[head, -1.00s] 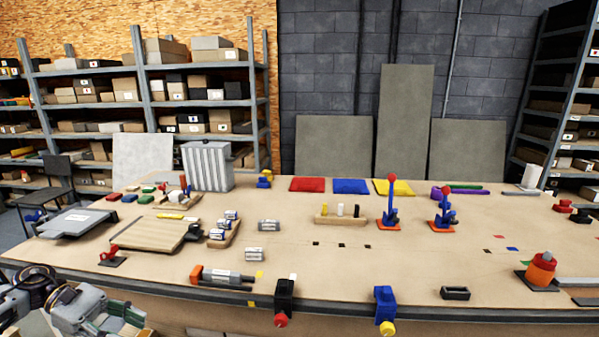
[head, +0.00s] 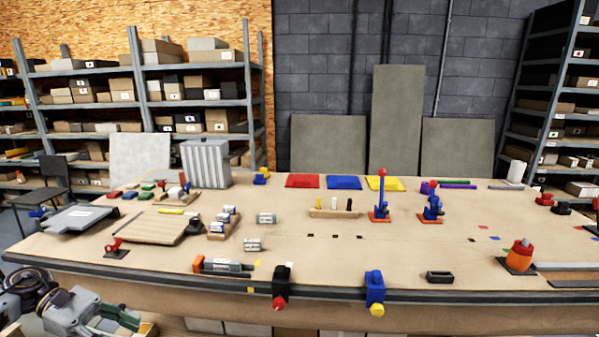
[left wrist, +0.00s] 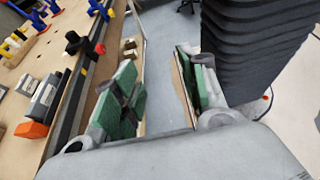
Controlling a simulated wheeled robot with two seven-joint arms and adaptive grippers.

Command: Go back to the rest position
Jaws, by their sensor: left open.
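My left gripper (left wrist: 158,75) shows in the left wrist view with its two green-padded fingers wide apart and nothing held between them. It is beside the table's front edge, apart from the table, with grey floor visible beyond the fingers. In the head view, grey parts of my left arm show at the lower left corner, in front of the table; the fingertips are not clear there. My right gripper is in neither view.
The workbench (head: 330,262) bears several tools and parts. A red-tipped black clamp (head: 281,286) and a blue clamp (head: 375,290) jut from its front edge. An orange-ended tool (head: 222,265) lies near that edge; it also shows in the left wrist view (left wrist: 32,130).

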